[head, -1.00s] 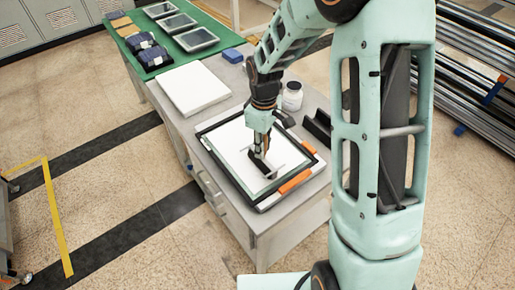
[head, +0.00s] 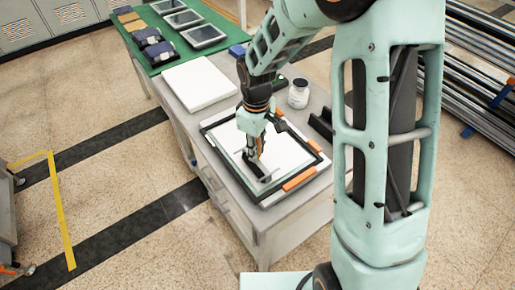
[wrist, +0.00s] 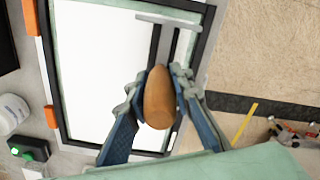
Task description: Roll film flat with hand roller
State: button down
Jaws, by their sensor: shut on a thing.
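The hand roller shows in the wrist view with a brown wooden handle (wrist: 159,98) and a grey metal frame and bar (wrist: 168,20) at its far end. My gripper (wrist: 160,85) is shut on the handle, with one blue finger on each side. In the head view my gripper (head: 256,150) points down over the framed white film (head: 285,153), and the roller (head: 257,172) is at the film's front part. The film lies in a black frame with orange clips (head: 299,179). Whether the roller touches the film cannot be told.
A white slab (head: 199,84) lies behind the frame on the grey table (head: 240,205). A white jar (head: 299,94) and a dark bracket (head: 321,124) stand to the right. The green mat (head: 153,65) holds several trays and bundles. A small green-lit device (wrist: 30,150) is beside the frame.

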jog(key=shift+r+p, duration=1.75)
jog(key=shift+r, duration=0.7)
